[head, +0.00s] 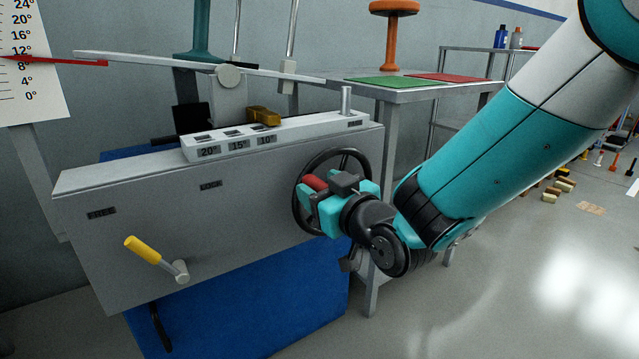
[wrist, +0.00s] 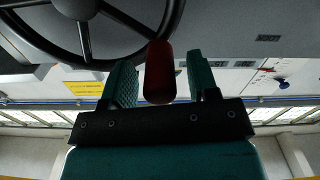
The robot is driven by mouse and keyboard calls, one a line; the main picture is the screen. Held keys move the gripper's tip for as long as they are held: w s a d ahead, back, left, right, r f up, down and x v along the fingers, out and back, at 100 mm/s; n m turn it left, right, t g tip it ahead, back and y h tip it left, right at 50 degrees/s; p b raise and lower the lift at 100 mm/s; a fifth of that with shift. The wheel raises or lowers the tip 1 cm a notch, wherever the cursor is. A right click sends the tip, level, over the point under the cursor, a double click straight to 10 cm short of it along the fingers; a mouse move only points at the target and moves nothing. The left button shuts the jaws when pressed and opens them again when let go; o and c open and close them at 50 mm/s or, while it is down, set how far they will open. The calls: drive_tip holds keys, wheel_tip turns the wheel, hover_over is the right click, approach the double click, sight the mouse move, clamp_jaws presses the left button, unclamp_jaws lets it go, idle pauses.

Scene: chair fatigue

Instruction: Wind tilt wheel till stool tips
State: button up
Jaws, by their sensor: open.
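The black tilt wheel (head: 298,208) is on the right of the grey bench's front, with a red handle (head: 314,183) at its rim. My gripper (head: 318,199) is at the wheel, partly covering it. In the wrist view the red handle (wrist: 160,75) stands between my two open teal fingers, with a gap on both sides. The wheel's rim and spokes (wrist: 85,38) also show there. Above the bench, the tilt plate (head: 140,62) slopes down to the right. A teal stool post (head: 206,30) rises behind it; its top is out of view.
A scale board (head: 30,85) at left has a red pointer (head: 60,62) between 8° and 12°. A yellow-handled lever (head: 143,250) sticks out of the bench front.

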drive_tip(key=shift+w+a, duration=0.2)
drive_tip(key=shift+w, duration=0.1)
clamp_jaws()
drive_tip(key=m, duration=0.1)
drive_tip(key=d+r+m, duration=0.1)
drive_tip(key=shift+w+d+r+m, duration=0.1)
drive_tip(key=shift+w+r+m, duration=0.2)
drive_tip(key=shift+w, duration=0.1)
unclamp_jaws()
drive_tip(key=shift+s, duration=0.1)
